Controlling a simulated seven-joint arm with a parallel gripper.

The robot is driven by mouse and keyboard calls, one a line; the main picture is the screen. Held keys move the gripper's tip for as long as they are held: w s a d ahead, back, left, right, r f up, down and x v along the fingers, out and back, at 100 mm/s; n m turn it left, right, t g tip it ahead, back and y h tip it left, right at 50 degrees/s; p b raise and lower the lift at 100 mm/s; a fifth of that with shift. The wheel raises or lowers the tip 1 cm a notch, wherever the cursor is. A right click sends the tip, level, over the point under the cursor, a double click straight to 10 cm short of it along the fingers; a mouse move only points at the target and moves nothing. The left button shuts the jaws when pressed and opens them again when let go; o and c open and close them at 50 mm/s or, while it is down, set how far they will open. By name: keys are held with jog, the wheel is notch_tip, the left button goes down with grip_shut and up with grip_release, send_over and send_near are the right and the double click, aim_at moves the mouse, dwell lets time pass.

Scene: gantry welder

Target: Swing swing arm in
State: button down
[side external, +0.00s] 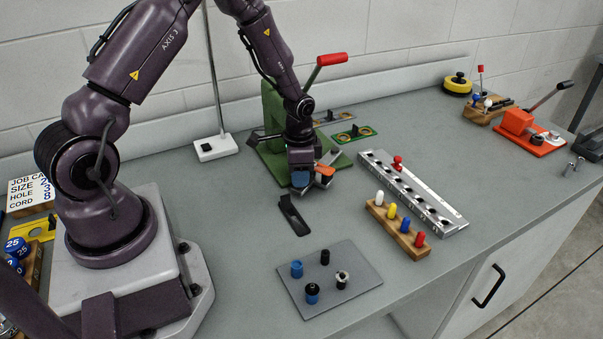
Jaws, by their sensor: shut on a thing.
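A green clamp fixture (273,120) with a long red-handled lever (331,60) stands behind my gripper. My gripper (314,183) points down at the front of the fixture's green base (340,161). It is shut on a small part low over the base, which I take to be the swing arm (325,171); an orange piece of it shows between and beside the fingers. My wrist and fingers hide most of the arm and its pivot, so its exact angle cannot be told.
A drilled metal rail (425,198) and a wooden block with coloured pegs (397,228) lie to the right. A grey plate with several bushings (330,285) is in front. A black clip (293,215) lies near my gripper. A white-based stand (215,147) is behind.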

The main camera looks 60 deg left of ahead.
jog(key=shift+r, duration=0.1)
jog(key=c, duration=1.1)
grip_release()
notch_tip(320, 180, up, 13)
jog(key=shift+f, duration=0.1)
